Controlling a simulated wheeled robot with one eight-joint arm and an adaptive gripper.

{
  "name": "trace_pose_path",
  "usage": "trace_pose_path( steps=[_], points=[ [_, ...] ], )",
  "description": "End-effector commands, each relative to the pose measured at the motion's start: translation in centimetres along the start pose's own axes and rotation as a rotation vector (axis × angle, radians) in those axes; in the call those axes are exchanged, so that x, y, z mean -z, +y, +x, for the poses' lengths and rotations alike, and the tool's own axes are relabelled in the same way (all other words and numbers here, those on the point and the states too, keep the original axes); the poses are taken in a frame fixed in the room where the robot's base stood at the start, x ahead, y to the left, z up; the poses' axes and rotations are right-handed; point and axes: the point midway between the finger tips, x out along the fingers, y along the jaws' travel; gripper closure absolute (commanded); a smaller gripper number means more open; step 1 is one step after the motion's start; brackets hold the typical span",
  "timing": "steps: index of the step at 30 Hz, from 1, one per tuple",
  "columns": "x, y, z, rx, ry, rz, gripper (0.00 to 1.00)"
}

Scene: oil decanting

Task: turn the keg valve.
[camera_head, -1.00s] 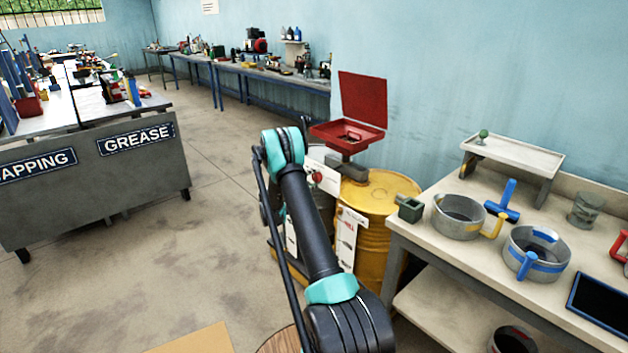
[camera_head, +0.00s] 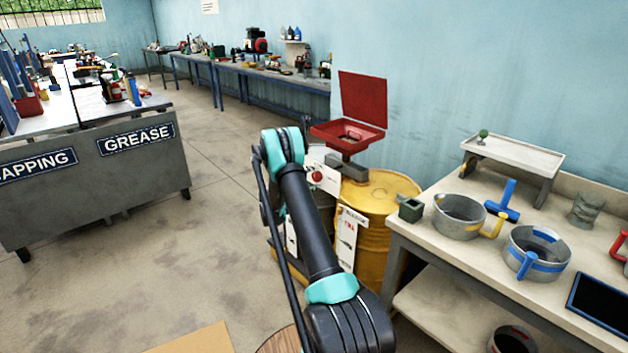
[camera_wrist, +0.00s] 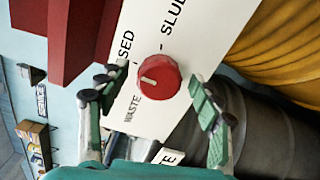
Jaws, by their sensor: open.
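A round red knob (camera_wrist: 159,76) with a short pale mark sits on a white lettered panel (camera_wrist: 215,22) in the wrist view. The mark lies on the knob's left part; "WASTE" and part of "SLUD" can be read beside it. In the head view the knob (camera_head: 317,177) shows just right of my arm, by the yellow drum (camera_head: 385,190). My gripper (camera_wrist: 152,88) is open, with one finger on each side of the knob in the picture. Both fingers look apart from it. I cannot tell how far the fingertips are from the panel. My arm hides the gripper in the head view.
A red open box (camera_head: 350,133) stands above the panel, and its red side (camera_wrist: 70,40) looms close in the wrist view. A dark cylinder (camera_wrist: 270,125) lies behind the right finger. A workbench (camera_head: 455,265) with metal jugs stands at right.

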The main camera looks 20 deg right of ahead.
Motion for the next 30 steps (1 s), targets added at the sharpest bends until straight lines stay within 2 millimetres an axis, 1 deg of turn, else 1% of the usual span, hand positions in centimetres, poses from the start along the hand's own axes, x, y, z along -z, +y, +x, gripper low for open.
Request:
trace_pose_path(
  steps=[2, 5, 8, 15, 18, 21, 25, 30],
  points=[
    [0.0, 0.0, -0.3, 0.0, 0.001, 0.0, 0.35],
    [0.1, 0.0, -1.2, -0.001, 0.002, 0.0, 0.35],
    [0.1, 0.0, -2.8, -0.001, 0.003, 0.0, 0.35],
    [0.1, 0.0, -7.8, -0.001, 0.003, 0.0, 0.35],
    [0.1, 0.0, -9.5, -0.001, 0.003, 0.0, 0.35],
    [0.1, 0.0, -10.8, 0.0, 0.002, 0.0, 0.35],
    [0.0, 0.0, -11.8, 0.0, 0.001, 0.0, 0.35],
    [0.0, 0.0, -12.1, 0.0, 0.0, 0.0, 0.35]
  ],
)
